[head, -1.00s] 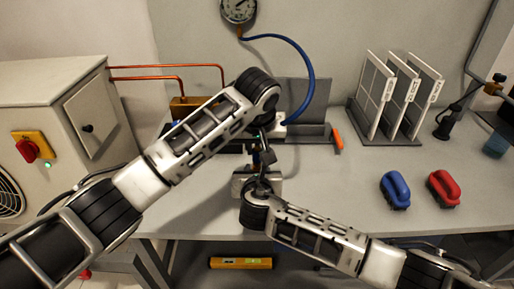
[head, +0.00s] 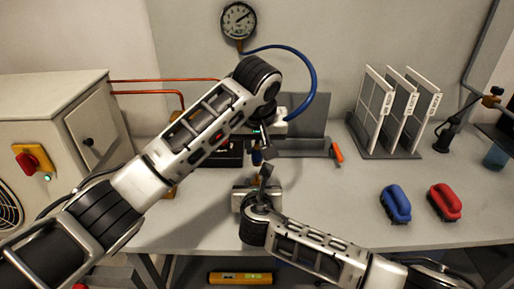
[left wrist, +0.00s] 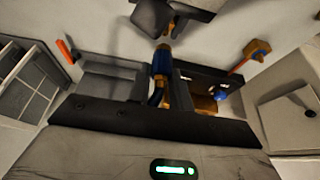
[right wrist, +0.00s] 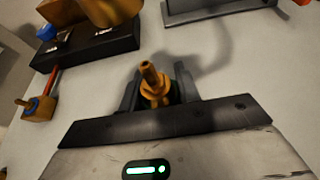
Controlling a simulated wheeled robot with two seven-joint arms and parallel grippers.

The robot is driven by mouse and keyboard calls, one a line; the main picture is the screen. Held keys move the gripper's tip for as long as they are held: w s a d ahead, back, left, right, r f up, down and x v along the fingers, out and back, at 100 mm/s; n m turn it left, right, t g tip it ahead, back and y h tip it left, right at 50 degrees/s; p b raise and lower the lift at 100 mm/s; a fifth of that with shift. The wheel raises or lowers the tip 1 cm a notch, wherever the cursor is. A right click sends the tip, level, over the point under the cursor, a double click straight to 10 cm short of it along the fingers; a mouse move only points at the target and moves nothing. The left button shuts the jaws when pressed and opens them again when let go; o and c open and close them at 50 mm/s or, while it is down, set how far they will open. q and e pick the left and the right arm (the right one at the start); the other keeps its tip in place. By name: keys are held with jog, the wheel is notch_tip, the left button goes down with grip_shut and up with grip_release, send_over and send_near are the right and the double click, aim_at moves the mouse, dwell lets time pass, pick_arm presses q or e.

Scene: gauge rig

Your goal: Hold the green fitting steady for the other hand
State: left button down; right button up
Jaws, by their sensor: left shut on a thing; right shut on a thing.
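My left gripper (head: 260,142), the higher one, is shut on a blue fitting with a brass end (left wrist: 161,60), which also shows in the head view (head: 257,157). My right gripper (head: 266,172) is below it, shut on a brass fitting (right wrist: 154,88) whose tip stands out past the fingers. Dark finger parts of my right gripper (left wrist: 152,18) show close to the brass end in the left wrist view. The two grippers are close together but apart; whether the fittings touch is unclear.

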jog(key=o, duration=1.2)
jog(key=shift+o, duration=0.2)
jog(key=v, duration=1.2)
pick_arm(q)
jog(key=shift+r, duration=0.15)
pick_arm(e)
jog(key=shift+r, duration=0.1)
pick_arm(q)
notch_tip(320, 180, up, 3)
jog(key=p, duration=0.3)
jog(key=shift+r+p, duration=0.15)
jog(key=shift+p, duration=0.15)
jog(key=shift+f, duration=0.2)
pick_arm(e)
notch_tip(320, 180, up, 7)
